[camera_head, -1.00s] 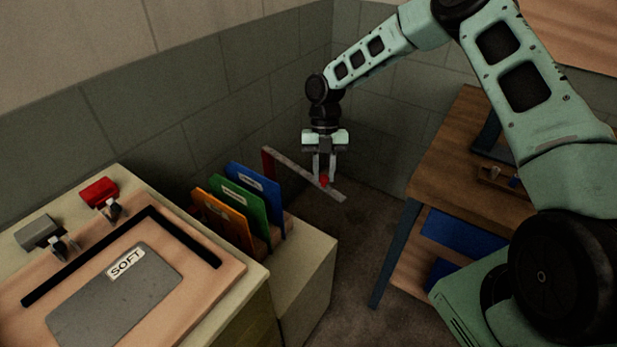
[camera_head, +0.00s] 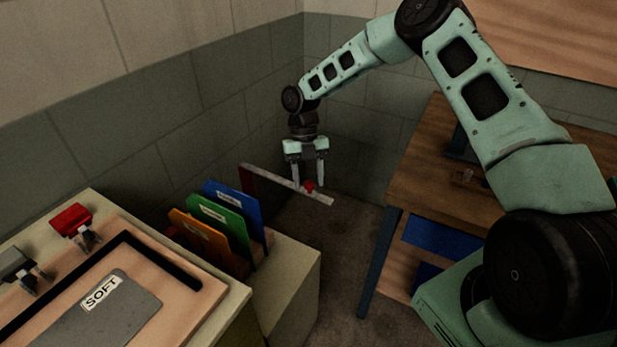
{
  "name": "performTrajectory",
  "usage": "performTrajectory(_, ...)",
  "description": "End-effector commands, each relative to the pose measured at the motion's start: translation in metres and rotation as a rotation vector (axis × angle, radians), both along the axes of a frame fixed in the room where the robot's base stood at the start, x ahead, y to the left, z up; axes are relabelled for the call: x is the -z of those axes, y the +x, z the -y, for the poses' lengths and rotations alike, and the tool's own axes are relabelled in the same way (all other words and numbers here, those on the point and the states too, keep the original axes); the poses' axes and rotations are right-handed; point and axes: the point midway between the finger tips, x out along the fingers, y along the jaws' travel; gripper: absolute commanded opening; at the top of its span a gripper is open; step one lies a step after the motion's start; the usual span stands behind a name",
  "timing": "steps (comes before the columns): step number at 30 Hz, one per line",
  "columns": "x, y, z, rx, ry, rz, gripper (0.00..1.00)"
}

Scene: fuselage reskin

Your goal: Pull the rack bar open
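The rack bar (camera_head: 273,179) is a pale grey bar hinged on a dark red post (camera_head: 246,182) behind the rack. It sticks out to the right, clear of the folders' front. A red knob (camera_head: 309,187) sits near its free end. My gripper (camera_head: 309,183) points down over the bar, its two fingers spread apart on either side of the knob. I cannot tell whether a finger touches the bar. The rack holds an orange folder (camera_head: 200,238), a green folder (camera_head: 221,221) and a blue folder (camera_head: 233,206), all upright.
A pale cabinet (camera_head: 293,290) carries the rack. At left, a bench holds a grey panel labelled SOFT (camera_head: 125,312), a red clamp (camera_head: 71,219) and a grey clamp (camera_head: 17,264). A wooden table (camera_head: 420,180) stands at right. Floor shows between them.

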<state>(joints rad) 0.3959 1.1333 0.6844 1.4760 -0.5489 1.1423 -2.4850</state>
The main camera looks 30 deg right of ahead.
Motion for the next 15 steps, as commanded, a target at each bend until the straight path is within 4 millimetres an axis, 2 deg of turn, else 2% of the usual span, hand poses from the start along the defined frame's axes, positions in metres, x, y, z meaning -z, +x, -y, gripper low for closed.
performTrajectory(8,-0.003,0.001,0.0,0.001,-0.001,0.001,0.47)
performTrajectory(11,-0.011,0.006,0.002,0.001,-0.002,0.003,0.47)
performTrajectory(15,-0.034,0.016,0.004,0.003,-0.002,0.005,0.47)
